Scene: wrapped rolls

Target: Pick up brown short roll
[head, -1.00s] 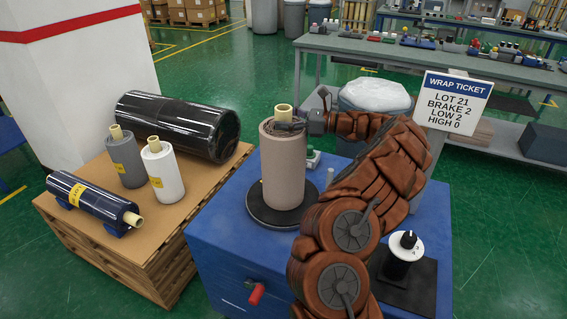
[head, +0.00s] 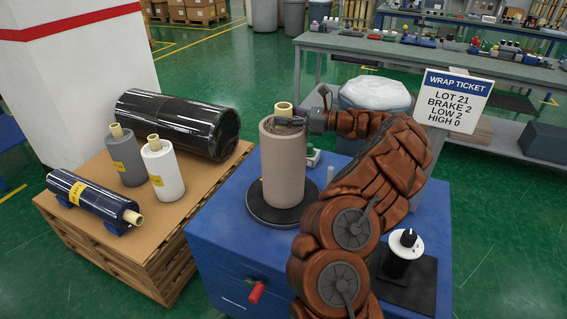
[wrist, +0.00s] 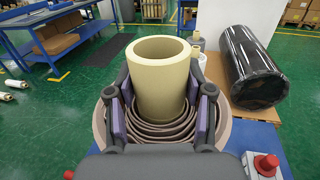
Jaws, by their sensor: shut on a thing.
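The brown short roll (head: 283,168) stands upright over the black round turntable (head: 256,211) on the blue machine. I cannot tell whether its base is touching the turntable. A pale cardboard core sticks out of its top and fills the middle of the wrist view (wrist: 156,85). My gripper (head: 284,121) comes in from the right at the top of the roll. In the wrist view its two purple-padded fingers (wrist: 162,114) press on opposite sides of the core, above the roll's wound layers.
A pallet (head: 110,240) at left holds a grey roll (head: 128,162), a white roll (head: 165,174), a dark blue lying roll (head: 88,199) and a large black roll (head: 180,125). The wrap ticket sign (head: 455,100) and a dial (head: 405,245) stand to the right.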

